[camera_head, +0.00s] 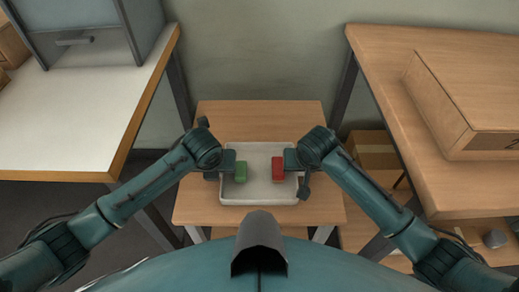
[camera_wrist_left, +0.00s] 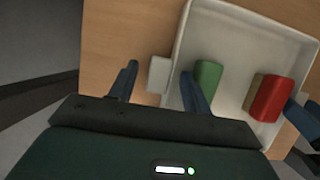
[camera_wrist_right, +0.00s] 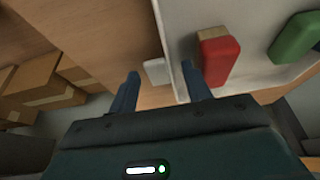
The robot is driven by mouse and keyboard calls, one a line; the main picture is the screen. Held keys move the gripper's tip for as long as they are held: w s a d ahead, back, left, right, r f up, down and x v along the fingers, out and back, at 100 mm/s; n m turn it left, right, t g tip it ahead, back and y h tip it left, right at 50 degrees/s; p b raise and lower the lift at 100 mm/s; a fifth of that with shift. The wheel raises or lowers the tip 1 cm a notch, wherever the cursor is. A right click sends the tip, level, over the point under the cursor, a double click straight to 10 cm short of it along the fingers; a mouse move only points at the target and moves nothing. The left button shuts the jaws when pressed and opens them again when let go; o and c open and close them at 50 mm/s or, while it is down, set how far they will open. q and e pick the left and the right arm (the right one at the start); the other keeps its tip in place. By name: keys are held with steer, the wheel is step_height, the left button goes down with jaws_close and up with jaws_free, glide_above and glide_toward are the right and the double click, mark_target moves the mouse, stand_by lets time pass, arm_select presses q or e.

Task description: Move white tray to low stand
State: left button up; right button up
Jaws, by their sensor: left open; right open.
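The white tray (camera_head: 259,196) is on the low wooden stand (camera_head: 258,118) in the middle of the head view. A green block (camera_head: 241,172) lies in its left part and a red block (camera_head: 277,168) in its right part. My left gripper (camera_wrist_left: 158,88) is open at the tray's left edge, one finger outside and one over the inside, with a small white side tab (camera_wrist_left: 158,75) between them. My right gripper (camera_wrist_right: 160,88) is open likewise at the right edge, around another white tab (camera_wrist_right: 156,72). I cannot tell whether any finger touches the tray.
A white-topped table (camera_head: 65,120) with a grey cabinet (camera_head: 95,35) stands at left. A wooden table (camera_head: 385,50) with a wooden box (camera_head: 465,95) stands at right. Cardboard boxes (camera_wrist_right: 45,80) sit below it. Bare stand top shows behind the tray.

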steer(key=shift+r, duration=0.15)
arm_select(q)
steer(key=v, duration=1.2)
arm_select(e)
steer(key=v, duration=1.1)
steer(key=shift+s+r, duration=0.25)
steer(key=shift+r, duration=0.1)
